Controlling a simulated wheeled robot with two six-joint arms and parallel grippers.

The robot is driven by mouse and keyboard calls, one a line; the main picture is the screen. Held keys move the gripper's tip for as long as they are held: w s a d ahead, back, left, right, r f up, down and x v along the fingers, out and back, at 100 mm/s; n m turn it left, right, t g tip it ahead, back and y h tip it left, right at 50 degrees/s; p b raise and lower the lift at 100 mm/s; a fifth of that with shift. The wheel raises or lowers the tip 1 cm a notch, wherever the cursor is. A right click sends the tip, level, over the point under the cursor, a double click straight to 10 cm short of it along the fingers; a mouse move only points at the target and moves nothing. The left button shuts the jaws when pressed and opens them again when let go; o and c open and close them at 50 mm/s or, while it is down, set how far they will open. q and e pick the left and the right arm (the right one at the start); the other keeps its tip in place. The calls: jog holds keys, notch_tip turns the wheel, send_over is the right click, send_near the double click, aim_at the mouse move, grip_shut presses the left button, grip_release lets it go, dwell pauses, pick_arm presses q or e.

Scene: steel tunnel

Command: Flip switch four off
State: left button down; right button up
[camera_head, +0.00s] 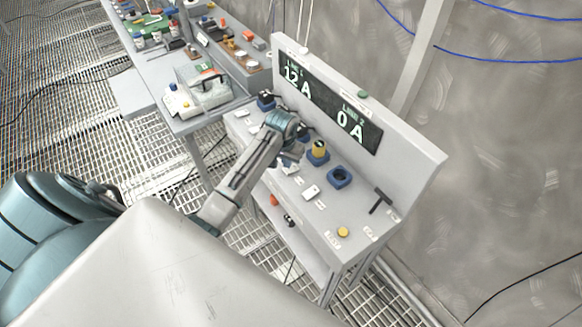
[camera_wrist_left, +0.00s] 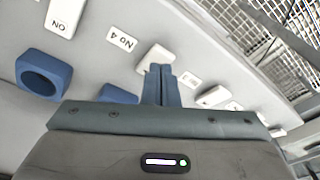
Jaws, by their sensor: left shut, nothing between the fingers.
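A sloped grey console (camera_head: 352,222) carries a row of white switches and small labels. A label reading "No 4" (camera_wrist_left: 122,39) lies between a white switch marked "ON" (camera_wrist_left: 65,15) and another white switch (camera_wrist_left: 155,58). In the head view these two switches appear as a white block (camera_head: 311,191) and a paler one by the gripper (camera_head: 290,168). My left gripper (camera_wrist_left: 160,84) is shut and empty, its fingertips at the second switch and partly covering it. I cannot tell whether they touch. My right gripper is not in view.
Behind the switches are an empty blue socket (camera_head: 340,178) and a yellow plug (camera_head: 318,149). A display (camera_head: 328,108) reads 12 A and 0 A. A black T-handle (camera_head: 380,201) and yellow button (camera_head: 343,232) sit at the right. A cluttered bench (camera_head: 165,75) stands beyond.

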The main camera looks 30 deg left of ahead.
pick_arm(q)
jog(key=shift+f, duration=0.3)
jog(key=shift+f, duration=0.35)
dwell(0.4)
jog(key=shift+f+b, duration=0.3)
jog(key=shift+b, duration=0.05)
jog(key=shift+r, duration=0.1)
jog(key=shift+r+p, duration=1)
jog(key=shift+r, duration=2.45)
